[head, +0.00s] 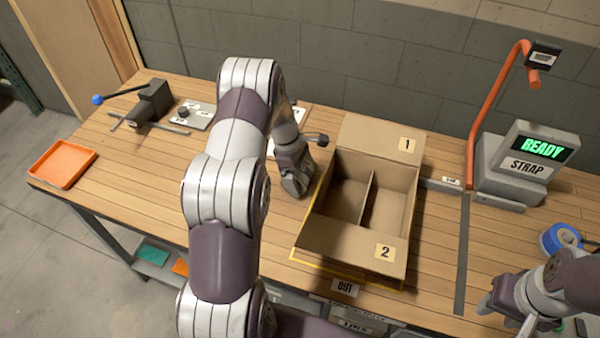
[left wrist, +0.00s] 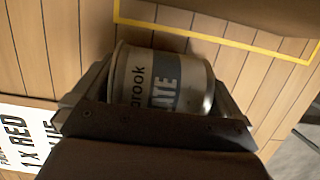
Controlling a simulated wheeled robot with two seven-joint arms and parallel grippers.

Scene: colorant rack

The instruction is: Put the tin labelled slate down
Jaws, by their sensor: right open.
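The slate tin (left wrist: 160,82) shows in the left wrist view, a metal can with a pale and dark label; the letters "ATE" and "brook" are readable. It sits between the fingers of my left gripper (left wrist: 155,100), which appear shut on its sides. I cannot tell whether its base touches the table. In the head view my left gripper (head: 297,182) is low beside the left wall of the cardboard box (head: 330,228), and the tin is hidden there. My right gripper (head: 507,312) is open at the lower right, with no tin seen in it.
The open box has two compartments and flaps marked 1 and 2, inside a yellow outline (left wrist: 215,40). A printed card (left wrist: 25,135) lies nearby. An orange tray (head: 62,163), a black clamp (head: 150,102), a strap machine (head: 520,160) and blue tape (head: 560,238) stand around. The left front table is clear.

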